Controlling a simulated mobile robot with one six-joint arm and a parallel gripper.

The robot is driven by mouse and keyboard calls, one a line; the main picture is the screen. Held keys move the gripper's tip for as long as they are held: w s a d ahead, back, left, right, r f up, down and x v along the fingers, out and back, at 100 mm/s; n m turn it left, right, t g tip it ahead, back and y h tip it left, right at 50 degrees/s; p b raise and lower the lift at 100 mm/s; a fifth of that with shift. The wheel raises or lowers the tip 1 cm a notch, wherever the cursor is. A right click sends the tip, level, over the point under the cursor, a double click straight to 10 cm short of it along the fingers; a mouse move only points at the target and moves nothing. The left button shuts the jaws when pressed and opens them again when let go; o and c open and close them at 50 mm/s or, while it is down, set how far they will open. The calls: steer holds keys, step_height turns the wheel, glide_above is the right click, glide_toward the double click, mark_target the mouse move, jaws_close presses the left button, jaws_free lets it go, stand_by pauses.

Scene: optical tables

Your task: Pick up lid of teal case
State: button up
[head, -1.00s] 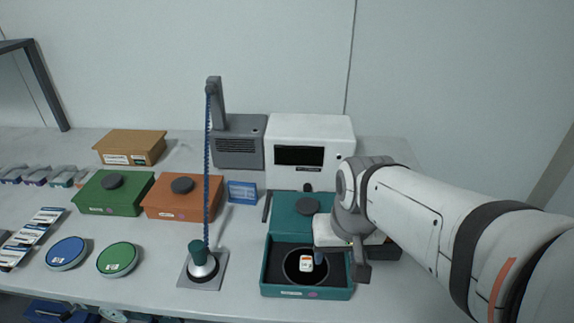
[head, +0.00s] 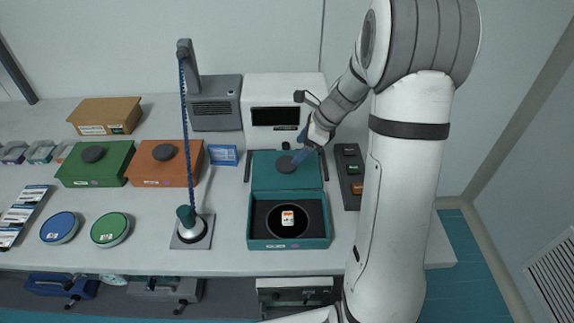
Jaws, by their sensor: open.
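The teal case (head: 289,244) stands open near the table's front edge, right of centre. Inside the case, a small white and orange item (head: 288,218) sits on a dark round recess.
A white instrument (head: 262,92) stands behind the lid. A dark control box (head: 349,178) is to the right, beside my arm. An orange case (head: 165,165), a green case (head: 96,165) and a blue chain on a stand (head: 192,230) are to the left.

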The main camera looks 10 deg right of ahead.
mark_target(287, 163)
steer(key=x, duration=0.7)
steer(key=shift+w+f+p, duration=0.15)
steer(key=shift+f+p, duration=0.15)
steer(key=shift+f, duration=0.15)
steer(key=shift+c, duration=0.2)
steer(key=c, duration=0.8)
steer(key=shift+r, duration=0.15)
